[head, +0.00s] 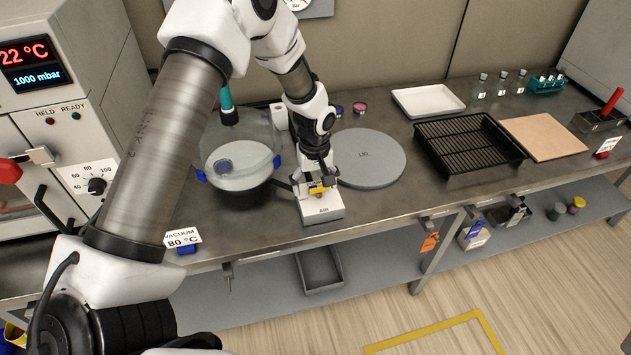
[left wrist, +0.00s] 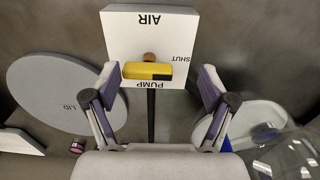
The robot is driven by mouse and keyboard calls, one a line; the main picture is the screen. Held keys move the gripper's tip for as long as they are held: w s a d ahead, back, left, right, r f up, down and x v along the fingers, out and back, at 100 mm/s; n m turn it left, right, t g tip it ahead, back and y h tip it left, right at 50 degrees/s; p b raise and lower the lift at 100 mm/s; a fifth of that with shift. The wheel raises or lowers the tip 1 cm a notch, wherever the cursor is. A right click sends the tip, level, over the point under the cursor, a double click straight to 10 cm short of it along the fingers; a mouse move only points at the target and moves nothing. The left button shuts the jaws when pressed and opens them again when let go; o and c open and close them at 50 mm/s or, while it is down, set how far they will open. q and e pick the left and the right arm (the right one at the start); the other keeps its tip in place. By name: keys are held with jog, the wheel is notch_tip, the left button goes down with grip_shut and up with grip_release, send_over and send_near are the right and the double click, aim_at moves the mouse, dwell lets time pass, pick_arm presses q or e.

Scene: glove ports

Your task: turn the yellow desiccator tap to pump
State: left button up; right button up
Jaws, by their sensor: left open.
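The yellow tap (head: 319,189) sits on top of a white block (head: 322,211) near the bench's front edge. In the left wrist view the tap (left wrist: 143,71) is a yellow bar lying crosswise with a dark right end, on the side of the SHUT label. AIR is printed at the block's far end and PUMP just below the bar. My left gripper (head: 317,176) is over the block, fingers pointing down. In the left wrist view its open fingers (left wrist: 157,76) are on either side of the bar, with gaps at both ends. My right gripper is not in view.
The clear desiccator (head: 240,138) stands left of the block, joined by a dark hose. A grey round lid (head: 369,158) lies behind and right of it. A black rack (head: 470,145) and white tray (head: 428,100) are farther right. Bare bench lies right of the block.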

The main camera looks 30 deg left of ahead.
pick_arm(q)
jog(key=shift+w+d+f, duration=0.15)
jog(key=shift+w+f, duration=0.3)
jog(key=shift+w, duration=0.2)
jog(key=shift+w+d+f, duration=0.1)
jog(key=shift+w+f, duration=0.35)
jog(key=shift+w, duration=0.15)
jog(key=shift+s+a+r, duration=0.1)
jog(key=shift+s+r, duration=0.35)
jog(key=shift+s, duration=0.1)
jog(key=c, duration=0.7)
jog(key=shift+s+r, duration=0.1)
jog(key=shift+s, duration=0.05)
jog(key=c, duration=0.5)
jog(key=shift+o, duration=0.2)
jog(key=shift+w, duration=0.2)
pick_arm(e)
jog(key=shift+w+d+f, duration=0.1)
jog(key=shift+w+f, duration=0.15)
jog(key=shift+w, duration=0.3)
